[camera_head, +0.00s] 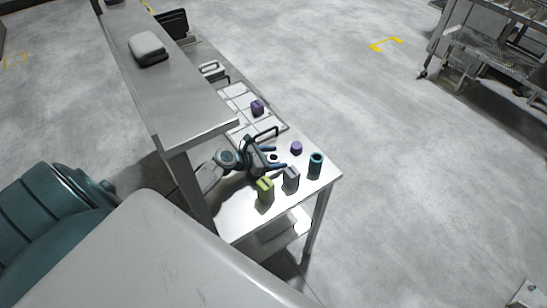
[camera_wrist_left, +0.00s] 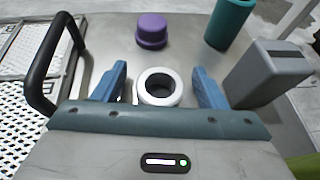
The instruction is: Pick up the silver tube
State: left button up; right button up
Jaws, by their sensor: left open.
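The silver tube (camera_wrist_left: 159,101) stands upright on the steel table, seen from above in the left wrist view as a pale ring with a dark hole. It sits between the two blue fingers of my left gripper (camera_wrist_left: 159,82), with a gap on each side. In the head view my left gripper (camera_head: 275,158) is over the table end, open, its fingers around the tube, which is mostly hidden there. I cannot tell how far down the fingers reach beside the tube. My right gripper is not in view.
A purple cylinder (camera_head: 296,148), a teal tube (camera_head: 316,164), a grey box (camera_head: 291,179) and a green box (camera_head: 265,190) stand close by. A white tray (camera_head: 240,103) with a black handle holds a purple block (camera_head: 257,107). A raised steel shelf (camera_head: 170,90) runs along the left.

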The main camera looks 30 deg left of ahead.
pick_arm(q)
jog(key=shift+w+d+f, duration=0.25)
jog(key=shift+w, duration=0.15)
jog(key=c, duration=1.1)
jog(key=shift+r, duration=0.1)
